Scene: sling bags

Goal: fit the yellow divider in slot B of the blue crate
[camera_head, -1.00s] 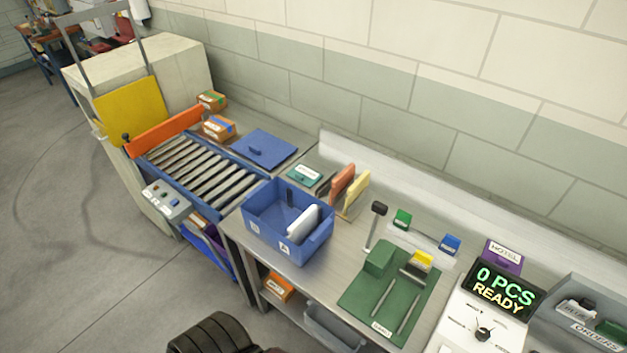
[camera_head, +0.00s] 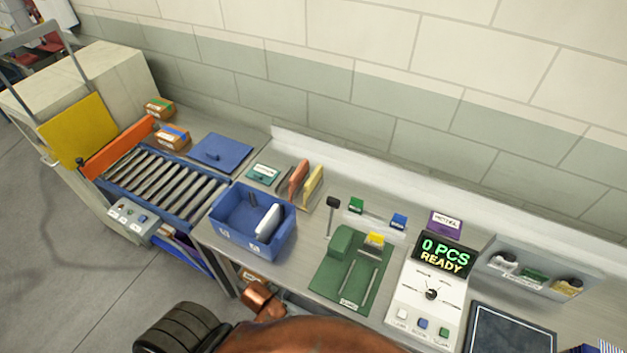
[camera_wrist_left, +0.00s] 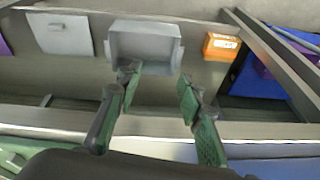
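The blue crate (camera_head: 228,238) stands on the bench, left of centre in the head view. A small label on the left of its front appears to read B, and one further right A. The yellow divider (camera_head: 313,186) stands upright behind and right of the crate, beside a red-orange divider (camera_head: 298,180). My left gripper (camera_wrist_left: 158,84) is open and empty in the left wrist view, over the bench's front edge and lower shelf. My right gripper is not in view.
A roller conveyor (camera_head: 165,184) lies left of the crate. A green fixture board (camera_head: 350,270) and a dark upright post (camera_head: 332,214) are to its right, then a counter display (camera_head: 446,256). Below the bench are a grey bin (camera_wrist_left: 145,45) and an orange box (camera_wrist_left: 221,46).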

